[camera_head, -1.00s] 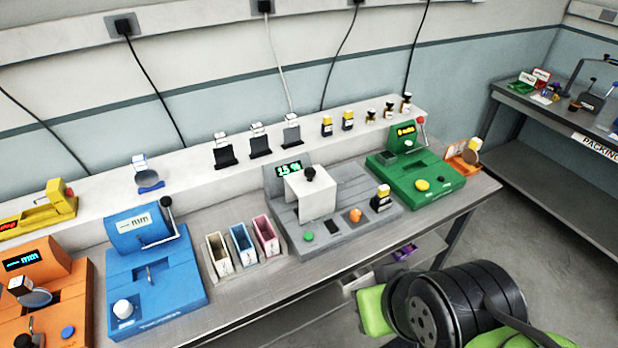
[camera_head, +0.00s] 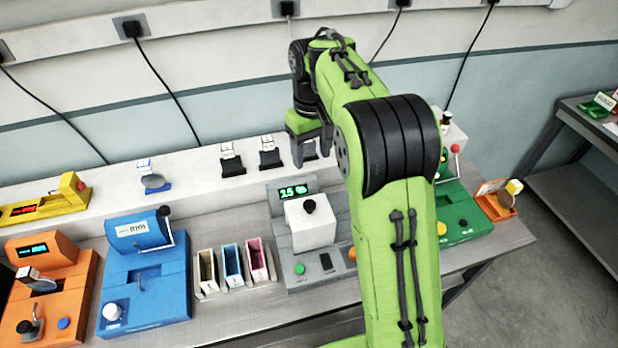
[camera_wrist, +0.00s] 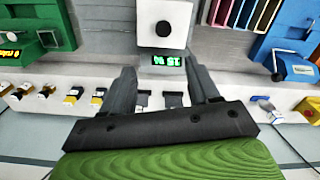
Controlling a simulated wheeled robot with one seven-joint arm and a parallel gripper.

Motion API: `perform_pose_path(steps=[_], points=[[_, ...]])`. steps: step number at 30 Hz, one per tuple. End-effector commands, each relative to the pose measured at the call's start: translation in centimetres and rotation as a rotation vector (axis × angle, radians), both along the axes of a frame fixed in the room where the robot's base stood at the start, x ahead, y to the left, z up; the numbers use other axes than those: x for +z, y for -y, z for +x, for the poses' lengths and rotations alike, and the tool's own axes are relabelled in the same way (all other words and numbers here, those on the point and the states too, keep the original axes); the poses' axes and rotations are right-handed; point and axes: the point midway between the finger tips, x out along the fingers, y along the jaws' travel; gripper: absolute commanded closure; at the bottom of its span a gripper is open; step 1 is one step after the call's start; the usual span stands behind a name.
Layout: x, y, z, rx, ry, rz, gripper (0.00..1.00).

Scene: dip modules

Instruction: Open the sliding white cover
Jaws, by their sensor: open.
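The white cover (camera_head: 306,230) is a box with a round black knob (camera_head: 309,206) on top. It sits on the grey machine (camera_head: 283,262), just in front of the green-digit display (camera_head: 293,190). The wrist view shows the cover (camera_wrist: 148,32) and its knob (camera_wrist: 164,28) at the top, beyond the fingertips. My gripper (camera_head: 312,148) is open and empty, above the back shelf and behind the cover, apart from it. Its two fingers (camera_wrist: 163,75) are spread in the wrist view. My arm hides the right part of the grey machine.
Pink, blue and cream bins (camera_head: 232,264) and a blue machine (camera_head: 150,280) stand left of the grey machine. A green machine (camera_head: 465,215) is at right. Black holders with white-topped items (camera_head: 270,158) stand on the back shelf near my gripper.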

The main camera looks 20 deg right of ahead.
Motion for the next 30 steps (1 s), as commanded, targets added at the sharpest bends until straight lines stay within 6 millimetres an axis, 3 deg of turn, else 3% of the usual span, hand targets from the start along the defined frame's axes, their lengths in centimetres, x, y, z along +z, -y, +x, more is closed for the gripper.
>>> perform_pose_path(steps=[5, 15, 21, 30], points=[[-2.4, -0.1, 0.1, 0.005, -0.006, -0.001, 0.4], [-11.0, -0.1, -0.1, 0.002, -0.007, -0.002, 0.4], [-14.8, -0.1, -0.1, 0.002, -0.004, -0.001, 0.4], [-16.0, -0.1, 0.0, 0.002, -0.001, -0.001, 0.4]])
